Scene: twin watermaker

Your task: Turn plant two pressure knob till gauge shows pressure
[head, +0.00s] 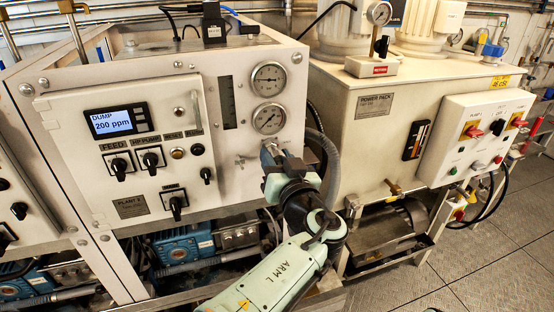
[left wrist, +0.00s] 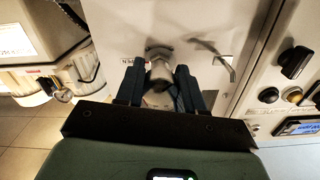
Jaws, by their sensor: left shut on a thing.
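The pressure knob (left wrist: 159,68) is a grey metal knob on the white panel, seen in the left wrist view between my fingers. My left gripper (left wrist: 159,86) is shut on it, one dark finger on each side. In the head view my left gripper (head: 270,150) is at the panel below the two gauges and hides most of the knob. The upper gauge (head: 268,78) and lower gauge (head: 268,118) are round with white faces; their needle readings are too small to tell surely. My right gripper is not in view.
The control box (head: 131,160) left of the gauges has several black switches and a display (head: 113,122) reading "DUMP 200 ppm". A bent metal lever (left wrist: 215,57) is close beside my left gripper. A grey hose (head: 329,165) and the cream power pack (head: 363,140) stand to the right.

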